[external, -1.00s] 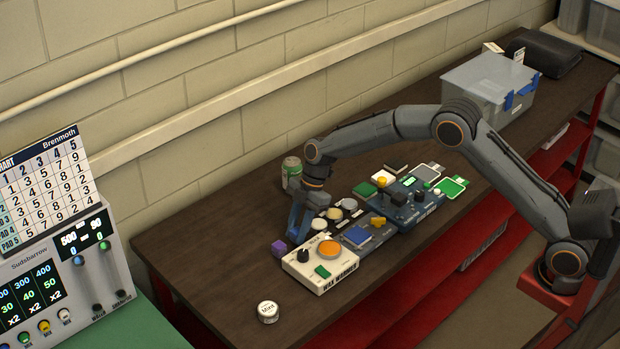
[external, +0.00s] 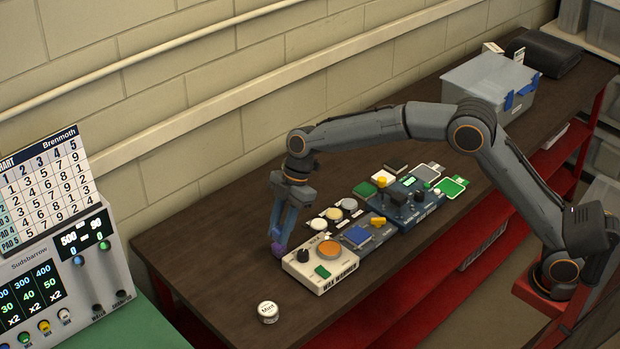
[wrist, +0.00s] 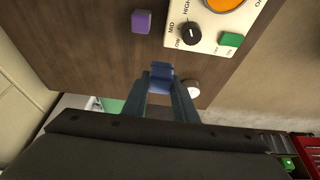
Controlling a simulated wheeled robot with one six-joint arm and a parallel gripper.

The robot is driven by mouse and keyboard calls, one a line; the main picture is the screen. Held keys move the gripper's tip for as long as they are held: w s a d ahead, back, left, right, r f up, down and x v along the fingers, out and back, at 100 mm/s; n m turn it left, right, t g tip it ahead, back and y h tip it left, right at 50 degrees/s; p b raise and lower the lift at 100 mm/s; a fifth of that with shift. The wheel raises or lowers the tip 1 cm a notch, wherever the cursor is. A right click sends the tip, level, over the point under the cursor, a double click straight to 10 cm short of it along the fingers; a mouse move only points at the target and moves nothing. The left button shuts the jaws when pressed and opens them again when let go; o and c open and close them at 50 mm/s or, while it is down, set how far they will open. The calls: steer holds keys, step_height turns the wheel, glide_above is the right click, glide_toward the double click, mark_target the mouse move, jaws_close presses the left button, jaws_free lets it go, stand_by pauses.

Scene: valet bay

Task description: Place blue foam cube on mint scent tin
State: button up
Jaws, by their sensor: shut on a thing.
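My gripper (external: 277,236) is shut on the blue foam cube (wrist: 161,71), which shows between the fingertips in the wrist view. In the external view the fingers are also bluish, so the cube is hard to pick out. The gripper is at the left of the white wax warmer, pointing down. The mint scent tin (external: 268,312), a small round white tin, stands near the front edge of the bench. Its white top shows partly behind the right finger in the wrist view (wrist: 193,89). Nothing is seen on its lid.
A purple cube (wrist: 142,21) lies on the bench (external: 200,250), partly covered by my gripper in the external view. The wax warmer (external: 322,265) with dark knob and orange disc stands beside it. Bench around the tin is clear.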

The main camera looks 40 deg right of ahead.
step_height(320, 180, up, 2)
glide_above(260, 317)
steer(key=d, duration=0.2)
step_height(260, 317, down, 10)
steer(key=p, duration=0.4)
steer(key=shift+s+r, duration=0.1)
steer(key=o, duration=1)
steer(key=shift+r, duration=0.15)
steer(key=b+v, duration=0.4)
steer(key=v, duration=0.7)
steer(key=shift+d+r, duration=0.2)
steer(key=shift+r, duration=0.15)
